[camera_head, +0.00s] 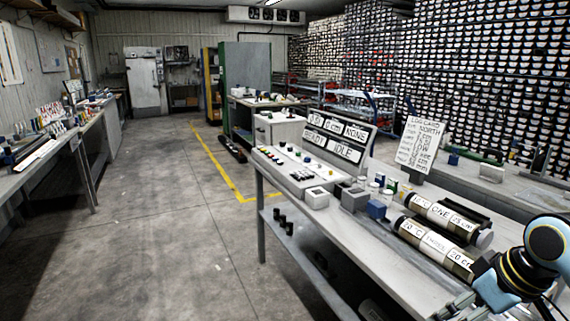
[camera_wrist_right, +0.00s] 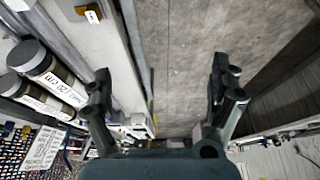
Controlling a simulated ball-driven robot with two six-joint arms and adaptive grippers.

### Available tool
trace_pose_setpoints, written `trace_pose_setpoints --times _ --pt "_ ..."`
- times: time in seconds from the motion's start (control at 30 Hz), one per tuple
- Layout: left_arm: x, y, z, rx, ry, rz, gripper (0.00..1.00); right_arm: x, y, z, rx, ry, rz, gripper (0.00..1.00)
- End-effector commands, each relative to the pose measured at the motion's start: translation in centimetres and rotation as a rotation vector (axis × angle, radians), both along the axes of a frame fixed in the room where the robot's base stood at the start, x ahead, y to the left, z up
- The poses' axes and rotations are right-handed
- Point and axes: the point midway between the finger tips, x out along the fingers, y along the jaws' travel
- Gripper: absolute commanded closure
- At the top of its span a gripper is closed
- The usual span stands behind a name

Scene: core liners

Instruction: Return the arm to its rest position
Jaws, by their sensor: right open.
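My right arm (camera_head: 525,262) enters the head view at the lower right, over the near end of the bench. In the right wrist view my right gripper (camera_wrist_right: 161,72) is open and empty, with its two fingers wide apart and the floor and bench edge behind them. Two dark core liners with white labels lie on the bench: liner ONE (camera_head: 447,217) and, nearer, liner THREE (camera_head: 433,246). In the right wrist view two liners show at the left (camera_wrist_right: 52,75), clear of the fingers. My left gripper is not in view.
The grey bench (camera_head: 385,258) carries a button console (camera_head: 300,168), a display reading IDLE (camera_head: 335,140), small boxes and a handwritten card (camera_head: 420,142). Shelves stand behind it. The concrete floor (camera_head: 165,225) left of the bench is wide and clear.

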Motion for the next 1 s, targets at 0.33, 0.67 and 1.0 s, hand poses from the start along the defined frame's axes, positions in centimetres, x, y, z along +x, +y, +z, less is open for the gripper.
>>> trace_pose_setpoints --times 0.33,0.67,1.0 --pt "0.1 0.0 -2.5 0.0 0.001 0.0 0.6 -3.2 1.0 -6.5 0.03 0.094 -0.015 0.08" --pt "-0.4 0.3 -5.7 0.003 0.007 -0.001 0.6 -9.0 0.9 -18.9 0.036 0.246 -0.103 0.08" --pt "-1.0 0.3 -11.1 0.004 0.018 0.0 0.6 -25.0 0.7 -40.9 -0.045 0.423 -0.294 0.08"
